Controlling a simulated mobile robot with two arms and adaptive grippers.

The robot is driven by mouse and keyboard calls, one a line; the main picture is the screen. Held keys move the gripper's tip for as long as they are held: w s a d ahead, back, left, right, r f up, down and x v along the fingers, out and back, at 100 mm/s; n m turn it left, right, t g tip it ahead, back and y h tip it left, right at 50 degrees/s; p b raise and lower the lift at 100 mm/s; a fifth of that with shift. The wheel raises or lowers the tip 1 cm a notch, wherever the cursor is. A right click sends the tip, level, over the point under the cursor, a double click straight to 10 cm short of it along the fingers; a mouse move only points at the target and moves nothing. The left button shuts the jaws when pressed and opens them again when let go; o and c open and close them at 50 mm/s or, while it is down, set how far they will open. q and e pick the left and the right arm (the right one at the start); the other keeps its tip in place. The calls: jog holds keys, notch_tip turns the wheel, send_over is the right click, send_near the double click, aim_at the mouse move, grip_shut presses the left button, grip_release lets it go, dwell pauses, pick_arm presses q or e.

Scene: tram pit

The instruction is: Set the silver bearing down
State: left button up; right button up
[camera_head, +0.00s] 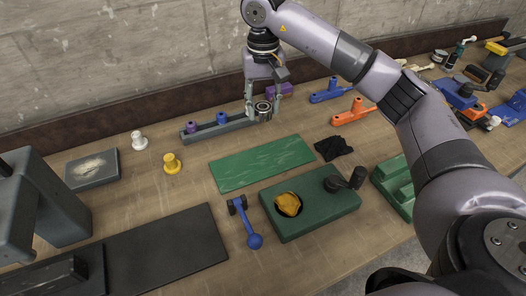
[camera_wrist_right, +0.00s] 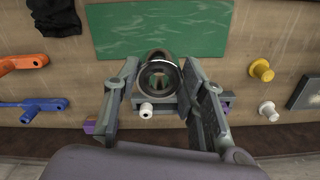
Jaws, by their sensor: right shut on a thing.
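The silver bearing (camera_head: 263,110) is a shiny ring between the fingers of my right gripper (camera_head: 263,103), above the right end of the grey rack (camera_head: 218,131). In the right wrist view the bearing (camera_wrist_right: 160,76) shows as a ring with a dark rim between the two fingers of the gripper (camera_wrist_right: 160,82). I cannot tell whether the bearing touches the rack. My left gripper is not in view.
The rack holds a purple peg (camera_head: 191,127) and a blue peg (camera_head: 221,118). A green mat (camera_head: 262,163) lies in front, largely bare. A purple block (camera_head: 280,90) sits behind; blue (camera_head: 328,94) and orange (camera_head: 352,113) handled parts lie to the right.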

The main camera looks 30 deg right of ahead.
jog(key=p, duration=0.3)
send_over(264, 161)
notch_tip(264, 161, down, 12)
jog(key=shift+a+r, duration=0.15)
jog(key=shift+f, duration=0.5)
notch_tip(264, 161, down, 3)
jog(key=shift+f+p, duration=0.15)
jog(key=shift+p, duration=0.15)
jog(key=shift+f, duration=0.3)
jog(key=shift+f+b, duration=0.2)
jog(key=shift+b, duration=0.1)
jog(key=o, duration=1.4)
